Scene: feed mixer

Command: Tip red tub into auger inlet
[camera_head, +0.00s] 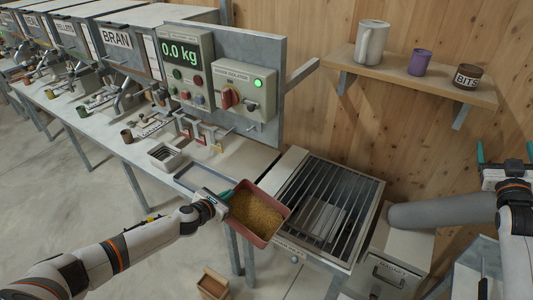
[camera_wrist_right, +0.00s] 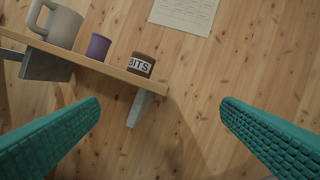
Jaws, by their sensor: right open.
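The red tub (camera_head: 246,235) is filled with yellow-brown grain (camera_head: 257,213). It hangs near the left front corner of the barred auger inlet (camera_head: 335,190), roughly level, with only a slight tilt visible. My left gripper (camera_head: 227,196) is shut on the tub's left side; its fingertips are partly hidden by the tub. Dark space and a pale inner part show below the inlet's bars, with no grain visible on them. My right gripper (camera_head: 506,153) is open and empty at the far right; its teal fingers stand apart in the right wrist view (camera_wrist_right: 160,115).
A wall shelf (camera_head: 440,82) carries a grey jug (camera_head: 371,43), a purple cup (camera_head: 420,62) and a BITS pot (camera_head: 467,76). A grey tube (camera_head: 435,213) lies right of the inlet. The control panel (camera_head: 188,66) reads 0.0 kg. A wooden box (camera_head: 212,285) is on the floor.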

